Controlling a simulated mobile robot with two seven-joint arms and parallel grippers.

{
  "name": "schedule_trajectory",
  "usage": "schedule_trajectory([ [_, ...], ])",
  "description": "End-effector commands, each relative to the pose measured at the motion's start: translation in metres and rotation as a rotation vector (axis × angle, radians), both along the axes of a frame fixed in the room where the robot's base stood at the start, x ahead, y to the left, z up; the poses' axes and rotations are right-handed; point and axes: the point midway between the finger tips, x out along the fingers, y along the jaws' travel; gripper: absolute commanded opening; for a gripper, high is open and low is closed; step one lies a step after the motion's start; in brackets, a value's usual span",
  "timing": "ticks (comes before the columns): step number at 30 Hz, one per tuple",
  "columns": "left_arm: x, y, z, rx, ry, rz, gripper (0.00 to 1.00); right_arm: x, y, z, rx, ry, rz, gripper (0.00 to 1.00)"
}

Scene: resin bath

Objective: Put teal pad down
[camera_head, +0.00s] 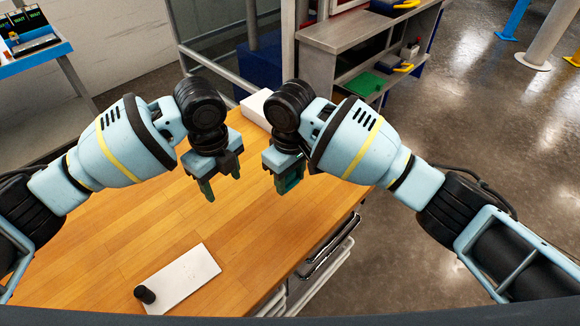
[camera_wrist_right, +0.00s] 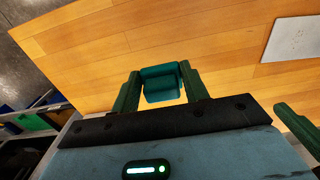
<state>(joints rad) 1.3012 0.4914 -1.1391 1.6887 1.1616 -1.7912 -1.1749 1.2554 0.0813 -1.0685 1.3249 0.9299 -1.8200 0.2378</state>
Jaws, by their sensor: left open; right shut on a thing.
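The teal pad (camera_wrist_right: 162,84) is a small block between the two green fingers of my right gripper (camera_wrist_right: 160,92) in the right wrist view. The right gripper is shut on it. In the head view, the right gripper (camera_head: 286,180) holds the teal pad (camera_head: 290,177) above the wooden table (camera_head: 130,240), toward its right edge; the fingers partly hide the pad. My left gripper (camera_head: 221,183) is open and empty above the table, to the left of the right one. A green finger, apparently of the left gripper, shows at the right edge of the wrist view.
A white flat panel (camera_head: 190,278) lies near the table's front, with a black cylinder (camera_head: 145,294) at its left end. A white box (camera_head: 257,106) is at the far end, partly hidden. Metal shelving (camera_head: 345,35) stands beyond. The table's middle is clear.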

Motion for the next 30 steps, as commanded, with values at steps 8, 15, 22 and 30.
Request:
schedule_trajectory([
  [8,0.000,0.000,0.000,0.000,0.000,0.000,0.58,0.000,0.000,0.001,0.000,0.000,0.000,0.19],
  [15,0.000,0.000,0.000,0.000,0.000,0.000,0.58,-0.001,-0.001,-0.035,-0.002,0.004,-0.001,0.19],
  [22,0.000,0.000,0.000,0.000,0.000,0.000,0.58,0.000,0.000,-0.059,0.001,-0.001,0.000,0.19],
  [30,0.000,0.000,0.000,0.000,0.000,0.000,0.58,0.000,0.000,-0.068,-0.001,0.001,-0.001,0.19],
])
